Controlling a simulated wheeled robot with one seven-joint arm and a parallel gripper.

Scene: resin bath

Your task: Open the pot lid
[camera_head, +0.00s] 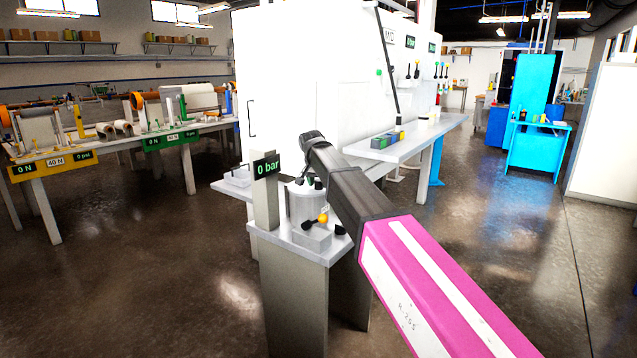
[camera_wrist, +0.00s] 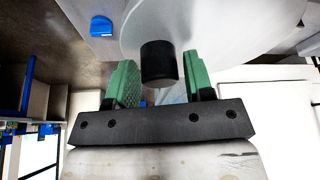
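The pot (camera_head: 303,208), a pale grey cylinder, stands on a grey pedestal with a display (camera_head: 266,166) reading "0 bar" beside it. My arm partly hides the pot's top in the head view. In the wrist view the pale round lid (camera_wrist: 215,30) fills the upper part, with a black knob (camera_wrist: 159,63) standing out from it. My gripper (camera_wrist: 160,78) is open, with one green finger on each side of the knob. Gaps show on both sides, and I see no contact. The fingers are too small to make out clearly in the head view.
An orange ball-ended lever (camera_head: 323,218) is on a grey block in front of the pot. A white bench (camera_head: 430,130) with small boxes stands behind right. A table (camera_head: 100,155) with rollers stands left. The floor at right is clear.

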